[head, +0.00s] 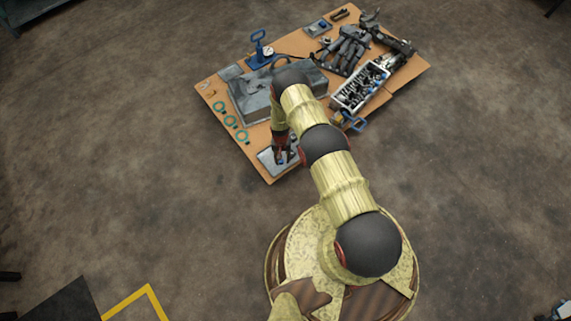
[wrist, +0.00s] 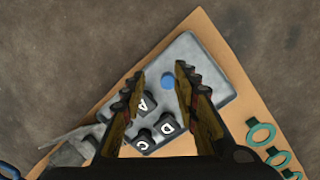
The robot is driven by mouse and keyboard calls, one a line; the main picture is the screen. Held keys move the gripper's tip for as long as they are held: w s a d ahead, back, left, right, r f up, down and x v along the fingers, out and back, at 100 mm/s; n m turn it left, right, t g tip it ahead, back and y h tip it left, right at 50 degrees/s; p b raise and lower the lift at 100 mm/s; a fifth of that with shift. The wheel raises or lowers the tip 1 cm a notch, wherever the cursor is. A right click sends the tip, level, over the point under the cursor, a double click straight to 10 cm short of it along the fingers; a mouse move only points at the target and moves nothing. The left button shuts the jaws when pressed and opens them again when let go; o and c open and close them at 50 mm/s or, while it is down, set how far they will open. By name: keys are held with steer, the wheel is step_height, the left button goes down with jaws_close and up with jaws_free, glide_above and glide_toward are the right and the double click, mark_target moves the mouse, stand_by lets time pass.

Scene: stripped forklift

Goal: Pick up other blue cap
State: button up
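In the wrist view, one small round blue cap (wrist: 167,81) lies on a light grey tray (wrist: 218,85). My gripper (wrist: 158,75) is open above the tray. The blue cap shows between its two fingers, nearer the right finger, and nothing is held. Whether a finger touches the cap I cannot tell. In the head view my gripper (head: 283,152) is over the grey tray (head: 266,163) at the near corner of the board, and the fingers hide part of it. I see no second blue cap clearly.
Black pieces lettered A (wrist: 144,105), D (wrist: 167,124) and C (wrist: 144,140) sit on the tray by the fingers. Several teal rings (wrist: 260,133) lie on the brown board (wrist: 245,95). A grey metal housing (head: 250,100) and a parts bin (head: 360,87) stand farther back.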

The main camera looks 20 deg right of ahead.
mark_target(281, 161)
steer(key=w+t, duration=0.1)
steer(key=w, duration=0.1)
steer(key=shift+w+d+r, duration=0.1)
steer(key=shift+w, duration=0.25)
steer(key=shift+w+m, duration=0.3)
steer(key=shift+m, duration=0.1)
step_height(281, 161, down, 8)
steer(key=b, duration=0.4)
steer(key=shift+s, duration=0.15)
steer(key=shift+r, duration=0.1)
steer(key=c, duration=0.4)
steer(key=shift+c, duration=0.7)
